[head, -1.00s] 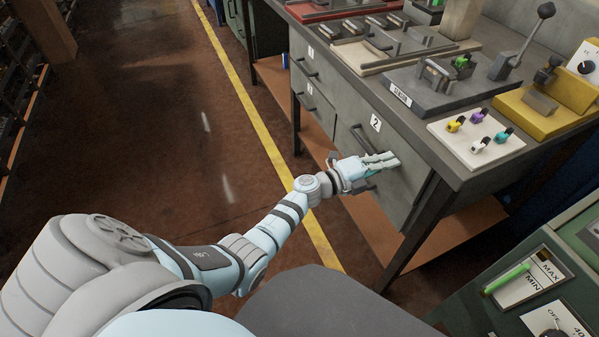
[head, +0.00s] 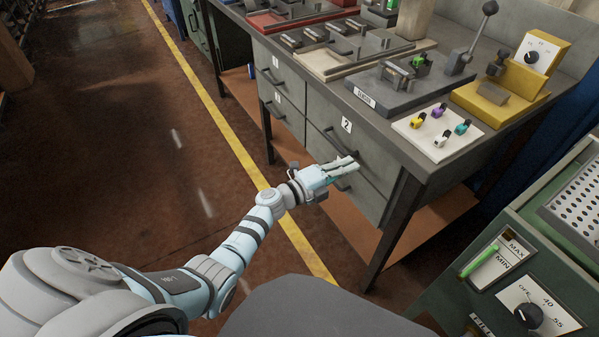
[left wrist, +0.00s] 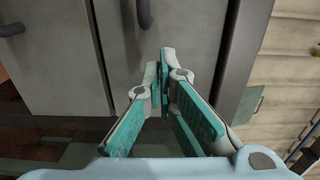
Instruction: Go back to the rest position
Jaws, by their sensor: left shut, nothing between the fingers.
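My left gripper (head: 352,164) is shut and empty, in front of the grey bench's drawer front (head: 368,192) in the head view. In the left wrist view the left gripper's teal-padded fingers (left wrist: 164,62) meet at the tips, before the grey drawer fronts (left wrist: 140,40). My left arm reaches out from the lower left, bent at the elbow. My right gripper is not in view.
The workbench (head: 415,150) bears fixtures, a lever (head: 474,35) and a white plate (head: 437,133) with coloured knobs. A green machine panel (head: 480,220) stands at the lower right. Open floor with a yellow line (head: 225,130) lies to the left.

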